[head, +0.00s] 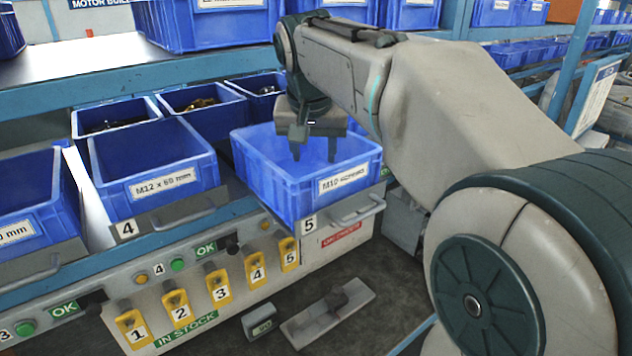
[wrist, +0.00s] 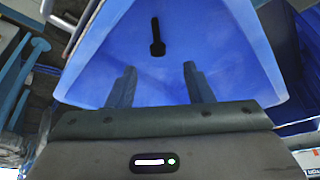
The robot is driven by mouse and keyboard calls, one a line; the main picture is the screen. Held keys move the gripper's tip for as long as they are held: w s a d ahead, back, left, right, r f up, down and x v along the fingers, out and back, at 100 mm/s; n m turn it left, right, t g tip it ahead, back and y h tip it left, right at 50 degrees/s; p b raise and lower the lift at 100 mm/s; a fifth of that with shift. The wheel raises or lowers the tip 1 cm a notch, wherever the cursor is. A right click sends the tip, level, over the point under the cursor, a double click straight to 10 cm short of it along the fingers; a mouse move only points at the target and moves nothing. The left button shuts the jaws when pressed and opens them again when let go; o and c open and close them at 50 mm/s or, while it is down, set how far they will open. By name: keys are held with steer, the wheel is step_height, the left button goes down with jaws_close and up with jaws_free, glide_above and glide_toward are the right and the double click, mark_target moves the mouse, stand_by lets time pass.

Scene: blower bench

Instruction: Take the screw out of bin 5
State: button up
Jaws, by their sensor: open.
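Bin 5 (head: 270,185) is a blue plastic bin with a white label, on a pulled-out tray marked 5, in the middle of the head view. Its blue inside (wrist: 210,50) fills most of the wrist view. One dark screw (wrist: 157,38) lies on the bin floor in the wrist view; the bin's front wall hides it in the head view. My gripper (head: 315,148) points down into the bin's opening. In the wrist view its two fingers (wrist: 160,85) are apart with nothing between them, and the screw shows beyond the fingertips, roughly in line with the gap.
Bin 4 (head: 150,165), labelled M12 x 60 mm, stands left of bin 5. More blue bins (head: 205,25) sit on the shelf above. Yellow numbered tags (head: 220,290) hang on the front panel. A grey plate (head: 328,315) lies below on the dark surface.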

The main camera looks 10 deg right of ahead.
steer(key=shift+p+x, duration=0.3)
steer(key=shift+x, duration=3.1)
steer(key=shift+d, duration=0.2)
jaws_close()
